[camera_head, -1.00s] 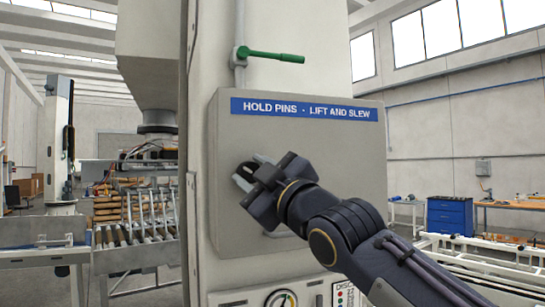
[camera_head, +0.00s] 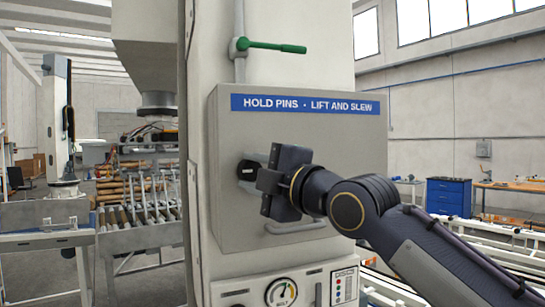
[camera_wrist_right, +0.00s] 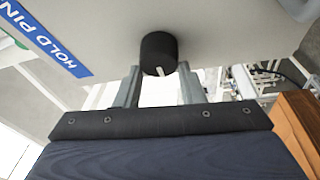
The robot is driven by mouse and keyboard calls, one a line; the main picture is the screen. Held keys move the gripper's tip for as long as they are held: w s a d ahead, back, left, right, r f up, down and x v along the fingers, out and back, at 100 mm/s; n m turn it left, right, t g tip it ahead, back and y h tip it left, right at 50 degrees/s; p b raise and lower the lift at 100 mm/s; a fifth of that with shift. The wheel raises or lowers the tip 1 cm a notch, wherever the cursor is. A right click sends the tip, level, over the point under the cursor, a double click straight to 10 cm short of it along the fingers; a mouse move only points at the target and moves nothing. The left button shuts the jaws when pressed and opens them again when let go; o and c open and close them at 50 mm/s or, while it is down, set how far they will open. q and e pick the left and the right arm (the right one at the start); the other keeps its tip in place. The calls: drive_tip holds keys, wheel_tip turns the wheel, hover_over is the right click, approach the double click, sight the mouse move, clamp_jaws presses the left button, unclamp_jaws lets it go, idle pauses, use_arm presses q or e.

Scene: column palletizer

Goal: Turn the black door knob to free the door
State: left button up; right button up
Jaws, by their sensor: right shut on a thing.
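The black door knob (camera_head: 246,170) is a short round knob with a white mark, on the left part of the grey door (camera_head: 355,150) under the blue "HOLD PINS · LIFT AND SLEW" sign. My right gripper (camera_head: 256,167) reaches it from the right, its fingers at the knob. In the right wrist view the knob (camera_wrist_right: 158,48) sits between the two grey fingertips of the gripper (camera_wrist_right: 159,73), which is shut on it. Its white line points down and slightly right there. The door looks closed. My left gripper is not in view.
A grey bar handle (camera_head: 295,229) is on the door below my gripper. A green lever (camera_head: 275,46) is on a pipe above the door. A round gauge (camera_head: 281,292) is below it. A roller conveyor (camera_head: 135,218) stands at left, a blue cabinet (camera_head: 449,197) at right.

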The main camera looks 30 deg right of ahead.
drive_tip(key=shift+d+r, duration=0.2)
drive_tip(key=shift+d, duration=0.15)
drive_tip(key=o, duration=0.7)
drive_tip(key=shift+w, duration=0.1)
drive_tip(key=shift+c, duration=0.2)
drive_tip(key=o, duration=0.4)
drive_tip(key=shift+w+d+f, duration=0.15)
drive_tip(key=shift+w+f, duration=0.05)
drive_tip(key=shift+w, duration=0.15)
drive_tip(key=shift+c, duration=0.2)
drive_tip(key=shift+s+a, duration=0.2)
drive_tip(key=shift+s, duration=0.1)
drive_tip(key=shift+s+d+f, duration=0.1)
drive_tip(key=shift+s, duration=0.15)
use_arm(q)
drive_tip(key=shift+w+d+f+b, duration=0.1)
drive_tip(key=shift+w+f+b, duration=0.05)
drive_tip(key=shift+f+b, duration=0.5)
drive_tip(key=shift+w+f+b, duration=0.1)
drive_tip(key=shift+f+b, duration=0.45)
drive_tip(key=shift+b, duration=0.05)
use_arm(e)
drive_tip(key=r+v, duration=0.1)
drive_tip(key=v, duration=0.6)
drive_tip(key=shift+s+f, duration=0.25)
drive_tip(key=shift+f, duration=0.15)
